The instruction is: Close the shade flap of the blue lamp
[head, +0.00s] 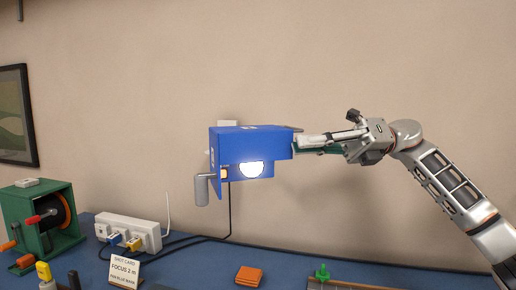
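The blue lamp (228,147) is in the middle of the head view, above the blue tabletop and against the wall. A bright white bulb (251,170) glows at its lower edge, and a small orange switch (224,173) sits on its left part. I cannot clearly tell the shade flap from the rest of the blue housing. My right gripper (303,142) reaches in from the right, with its fingertips at the lamp's right end. They look in contact or very near it. Its finger gap is too small to make out. My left gripper is out of view.
On the blue table (205,265) are a green cable reel (65,240), a white power strip (128,229) with plugs, a card (125,270) and an orange block (249,276). A black cord hangs below the lamp. Space right of the lamp, under my arm, is clear.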

